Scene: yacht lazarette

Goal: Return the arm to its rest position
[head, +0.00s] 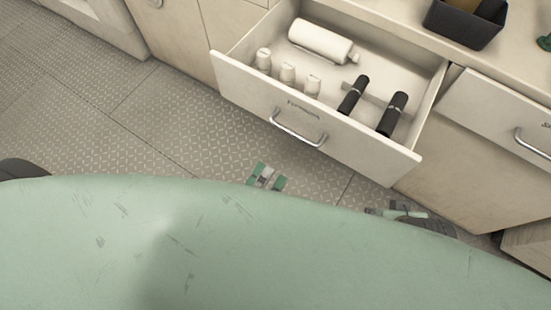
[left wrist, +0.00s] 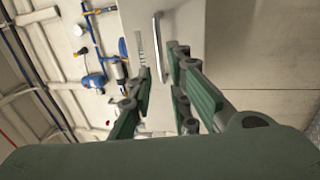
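My left gripper (head: 266,178) hangs over the floor in the head view, just in front of the open drawer (head: 325,141) and below its handle. Its two green fingers stand apart with nothing between them. In the left wrist view the left gripper (left wrist: 159,75) also shows its fingers spread and empty, facing a pale panel with a silver handle (left wrist: 156,42). My right gripper (head: 400,212) shows only partly at the right, near the cabinet base, and my green body hides much of it.
A dark bin (head: 463,25) stands on the counter. A closed drawer (head: 500,112) is at the right. Patterned floor (head: 190,115) lies clear at left.

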